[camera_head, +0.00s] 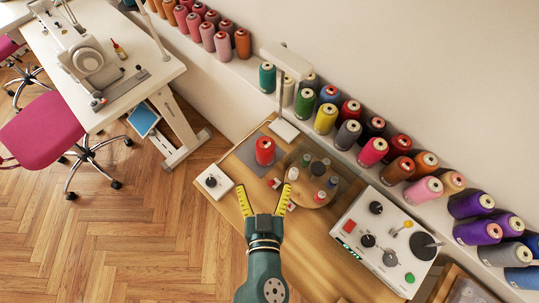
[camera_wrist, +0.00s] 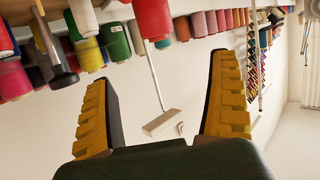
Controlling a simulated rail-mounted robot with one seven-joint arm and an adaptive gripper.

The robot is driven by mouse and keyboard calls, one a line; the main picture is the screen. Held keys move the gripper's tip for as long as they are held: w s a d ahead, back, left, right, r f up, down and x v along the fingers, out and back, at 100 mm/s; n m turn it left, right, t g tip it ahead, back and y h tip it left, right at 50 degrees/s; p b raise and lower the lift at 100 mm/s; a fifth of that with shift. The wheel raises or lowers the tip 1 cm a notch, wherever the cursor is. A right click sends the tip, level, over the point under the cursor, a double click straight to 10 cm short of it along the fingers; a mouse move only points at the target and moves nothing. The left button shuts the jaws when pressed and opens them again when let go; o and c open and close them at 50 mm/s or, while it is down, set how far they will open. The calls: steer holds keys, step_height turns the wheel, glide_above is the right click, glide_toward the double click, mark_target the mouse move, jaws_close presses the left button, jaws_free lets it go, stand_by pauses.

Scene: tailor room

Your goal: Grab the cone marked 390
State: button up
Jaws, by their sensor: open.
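Many thread cones are in view, but I cannot read a 390 mark on any of them. A red cone (camera_head: 265,151) stands upright alone on a grey mat (camera_head: 240,153) on the small wooden table. Several other cones, among them a yellow cone (camera_head: 325,118) and a purple cone (camera_head: 470,205), stand in rows on the wall shelf. My gripper (camera_head: 264,194) is open and empty, its yellow fingers spread, on the near side of the red cone and apart from it. In the wrist view the gripper (camera_wrist: 160,80) has nothing between its fingers; a red cone (camera_wrist: 154,18) shows beyond them.
A round stand with small spools (camera_head: 312,180) is right of the red cone. A desk lamp (camera_head: 287,62) rises behind it. A white control box (camera_head: 385,238) is at the right, and a small white dial box (camera_head: 212,181) at the left. A sewing table (camera_head: 150,75) stands farther left.

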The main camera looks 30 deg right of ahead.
mark_target(265, 147)
steer(key=x, duration=1.5)
steer(key=shift+w+d+r+b, duration=0.1)
steer(key=shift+w+d+b, duration=0.2)
steer(key=shift+w+b, duration=0.05)
steer(key=c, duration=1.4)
